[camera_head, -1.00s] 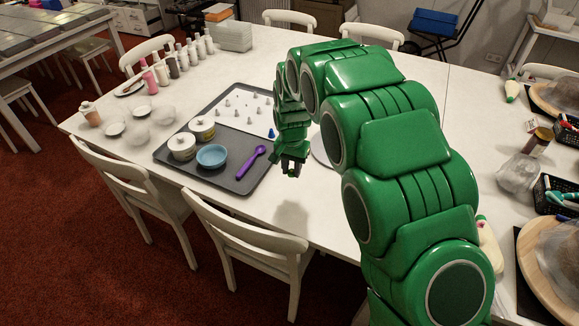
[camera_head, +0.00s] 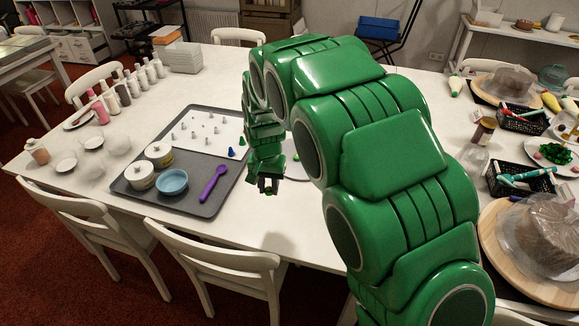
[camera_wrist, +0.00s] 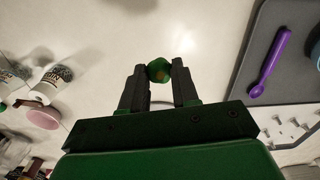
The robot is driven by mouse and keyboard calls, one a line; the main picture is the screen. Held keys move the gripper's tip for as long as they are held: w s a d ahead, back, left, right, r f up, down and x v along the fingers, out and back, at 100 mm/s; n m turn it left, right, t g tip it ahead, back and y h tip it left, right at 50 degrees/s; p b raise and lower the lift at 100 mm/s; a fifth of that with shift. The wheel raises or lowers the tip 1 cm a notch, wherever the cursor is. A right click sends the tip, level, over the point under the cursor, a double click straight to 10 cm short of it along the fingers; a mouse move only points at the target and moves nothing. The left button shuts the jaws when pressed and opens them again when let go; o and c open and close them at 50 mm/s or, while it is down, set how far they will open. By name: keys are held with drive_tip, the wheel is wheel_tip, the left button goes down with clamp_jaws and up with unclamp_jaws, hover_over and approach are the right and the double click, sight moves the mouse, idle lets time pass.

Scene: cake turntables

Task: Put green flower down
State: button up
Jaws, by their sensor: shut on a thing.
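My gripper (camera_head: 268,187) is above the white table, to the right of the grey tray, in the head view. In the wrist view my gripper (camera_wrist: 158,73) is shut on the small green flower (camera_wrist: 159,70), held between the fingertips. Pale tabletop shows beyond it. The flower is too small to make out in the head view. A white plate (camera_head: 297,172) lies partly hidden behind my arm.
The grey tray (camera_head: 205,208) holds white tubs, a blue bowl (camera_head: 172,182), a purple spoon (camera_head: 212,184) and small nozzles. Bottles (camera_head: 123,92) stand at the back left. Caked boards, black baskets (camera_head: 521,181) and a plate of decorations (camera_head: 553,152) lie at right. Chairs line the near edge.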

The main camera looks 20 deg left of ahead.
drive_tip(key=w+d+r+n, duration=0.1)
drive_tip(key=w+d, duration=0.4)
drive_tip(key=w, duration=0.4)
drive_tip(key=w+d+n, duration=0.1)
drive_tip(key=w+d, duration=0.4)
drive_tip(key=w, duration=0.4)
drive_tip(key=shift+w+a+f, duration=0.8)
drive_tip(key=shift+w+f, duration=0.7)
drive_tip(key=shift+w, duration=0.6)
drive_tip(key=shift+w+a+f, duration=0.75)
drive_tip(key=shift+w+f, duration=0.8)
drive_tip(key=shift+w, duration=0.55)
drive_tip(key=shift+w+a+f, duration=0.8)
drive_tip(key=shift+w+f, duration=0.7)
drive_tip(key=shift+w, duration=0.6)
drive_tip(key=shift+w+a+f, duration=0.1)
drive_tip(key=shift+w+f, duration=0.05)
drive_tip(key=shift+f, duration=0.05)
drive_tip(key=shift+f, duration=1.65)
drive_tip(key=shift+f, duration=0.1)
drive_tip(key=o, duration=0.7)
